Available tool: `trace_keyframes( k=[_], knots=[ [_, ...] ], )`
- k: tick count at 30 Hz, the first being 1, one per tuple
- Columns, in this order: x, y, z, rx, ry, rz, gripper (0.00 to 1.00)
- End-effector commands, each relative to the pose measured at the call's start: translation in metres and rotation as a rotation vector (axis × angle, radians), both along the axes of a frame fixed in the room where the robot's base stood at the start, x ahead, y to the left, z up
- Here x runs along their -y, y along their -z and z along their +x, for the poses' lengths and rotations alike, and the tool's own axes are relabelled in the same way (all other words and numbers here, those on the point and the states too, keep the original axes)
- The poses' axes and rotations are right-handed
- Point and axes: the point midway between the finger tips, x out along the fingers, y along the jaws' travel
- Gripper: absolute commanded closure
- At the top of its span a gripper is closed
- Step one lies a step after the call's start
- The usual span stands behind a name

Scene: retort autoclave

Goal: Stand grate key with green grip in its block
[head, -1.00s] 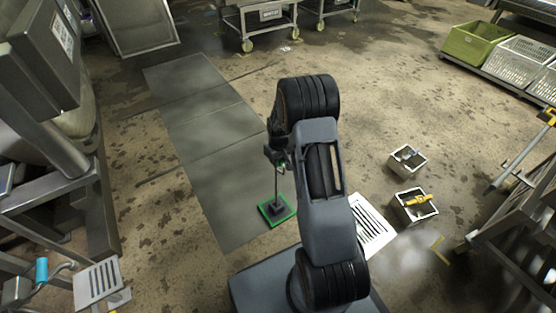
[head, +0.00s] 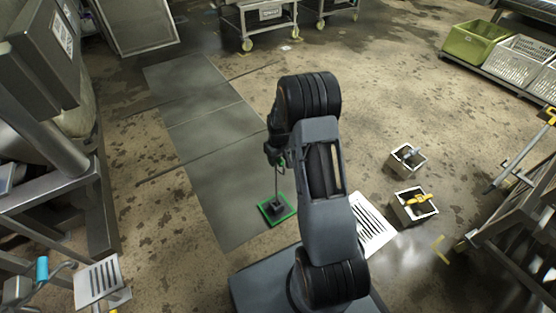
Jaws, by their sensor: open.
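The grate key with the green grip (head: 281,160) is upright. Its thin dark shaft runs down to a small dark block (head: 275,209) on a green-edged square on the floor, and its lower end appears to be in the block. My gripper (head: 274,156) is open at the top of the key, close around or beside the green grip. My arm and the gripper body partly hide the grip, so I cannot tell whether the fingers touch it.
Two white boxes stand to the right, one with a grey-handled item (head: 408,155), one with a yellow-handled item (head: 418,202). A white slotted plate (head: 372,228) lies beside my arm. Grey floor plates (head: 215,140) are clear at left. Crates (head: 476,42) stand at back right.

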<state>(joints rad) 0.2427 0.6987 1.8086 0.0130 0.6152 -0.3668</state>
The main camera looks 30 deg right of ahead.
Motion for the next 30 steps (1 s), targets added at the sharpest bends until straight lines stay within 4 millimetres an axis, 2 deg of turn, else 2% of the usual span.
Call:
trace_keyframes(
  k=[1,6,15,21,30],
  knots=[
    [0.000,-0.013,0.000,0.003,0.000,-0.001,0.47],
    [0.000,-0.050,0.000,0.004,0.000,-0.002,0.47],
    [0.000,-0.102,-0.002,0.003,0.000,-0.001,0.47],
    [0.001,-0.119,-0.002,0.001,0.000,-0.001,0.47],
    [0.000,-0.123,-0.002,0.001,0.000,-0.001,0.47]
  ],
)
